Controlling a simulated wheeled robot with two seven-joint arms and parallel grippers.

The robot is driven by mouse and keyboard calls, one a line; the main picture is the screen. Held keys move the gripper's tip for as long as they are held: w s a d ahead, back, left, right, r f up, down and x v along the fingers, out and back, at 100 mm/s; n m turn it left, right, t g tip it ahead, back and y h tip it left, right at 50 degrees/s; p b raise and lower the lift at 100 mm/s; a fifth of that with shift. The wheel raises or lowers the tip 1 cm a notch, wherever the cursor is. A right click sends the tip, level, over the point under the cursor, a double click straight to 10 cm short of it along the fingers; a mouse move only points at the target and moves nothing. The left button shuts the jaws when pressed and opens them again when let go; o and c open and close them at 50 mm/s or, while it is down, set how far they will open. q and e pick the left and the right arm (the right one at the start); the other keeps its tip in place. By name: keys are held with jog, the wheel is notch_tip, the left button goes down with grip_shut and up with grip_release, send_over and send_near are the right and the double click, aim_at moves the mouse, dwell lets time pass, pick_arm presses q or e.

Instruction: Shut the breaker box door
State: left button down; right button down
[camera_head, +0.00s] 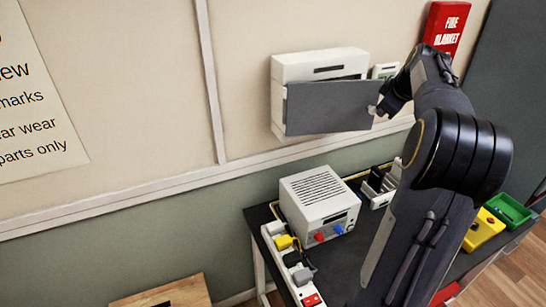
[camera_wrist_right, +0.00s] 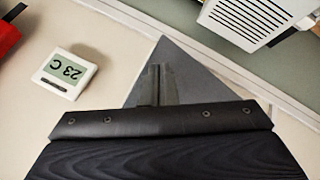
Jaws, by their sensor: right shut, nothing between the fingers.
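The white breaker box (camera_head: 320,60) is mounted on the wall, in the upper middle of the head view. Its dark grey door (camera_head: 328,106) stands partly open, with a gap above it showing part of the box's front. My right gripper (camera_head: 377,108) is at the door's right edge, shut and empty. In the right wrist view, the shut fingers (camera_wrist_right: 156,82) appear against the grey door (camera_wrist_right: 185,72); whether they touch it cannot be told. The gripper body hides much of the door there. My left gripper is not in view.
A small white thermostat (camera_wrist_right: 66,74) is on the wall beside the box. Below, a dark bench (camera_head: 262,216) carries a white vented device (camera_head: 318,200), a power strip (camera_head: 280,250) and yellow and green trays (camera_head: 508,209). A red fire blanket case (camera_head: 447,27) hangs at upper right.

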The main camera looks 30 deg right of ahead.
aim_at(378, 98)
jog(key=w+d, duration=0.1)
jog(key=w+d+p, duration=0.1)
jog(key=w, duration=0.1)
jog(key=w+d, duration=0.1)
jog(key=w, duration=0.1)
jog(key=shift+d+p, duration=0.1)
jog(key=shift+p, duration=0.3)
jog(key=shift+w+d+n+y, duration=0.2)
jog(key=shift+w+n, duration=0.1)
jog(key=shift+w, duration=0.1)
jog(key=shift+w+d+n+y, duration=0.2)
jog(key=shift+w+n, duration=0.1)
jog(key=shift+w, duration=0.1)
jog(key=shift+w+t, duration=0.1)
jog(key=shift+t, duration=0.2)
jog(key=shift+a+r, duration=0.1)
